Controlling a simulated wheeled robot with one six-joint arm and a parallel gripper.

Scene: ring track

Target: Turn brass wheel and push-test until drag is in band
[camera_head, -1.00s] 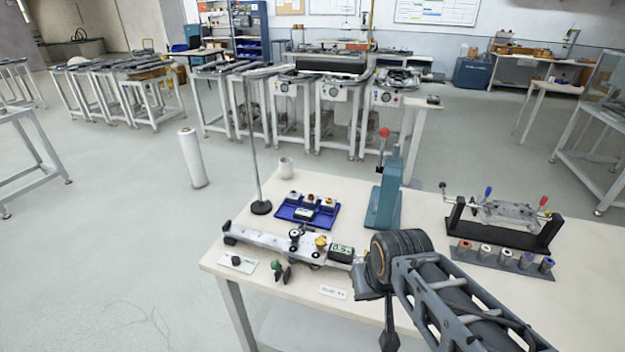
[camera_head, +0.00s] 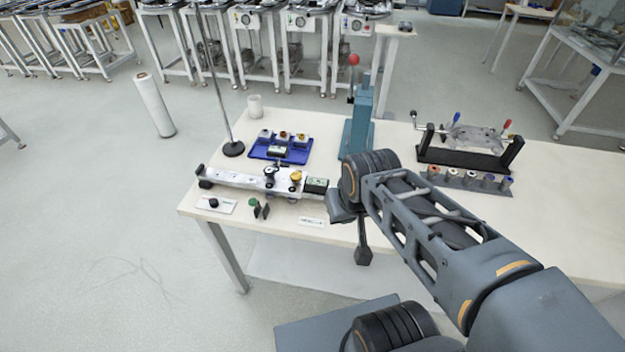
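The brass wheel (camera_head: 296,176) is a small yellow knob on the slide of a pale metal track (camera_head: 232,180) at the table's front left. A black knob (camera_head: 270,171) sits just left of it. A small dark-green display (camera_head: 316,185) stands at the track's right end; its reading is too small to tell. My gripper (camera_head: 363,256) hangs low at the table's front edge, right of the track and apart from the wheel. The arm partly hides it, and its finger gap cannot be made out.
A blue tray (camera_head: 262,153) with small parts lies behind the track. A teal press (camera_head: 357,125) with a red ball stands right of it. A thin rod on a black base (camera_head: 233,149) rises at the left. A black fixture (camera_head: 470,160) and several coloured bushings stand right.

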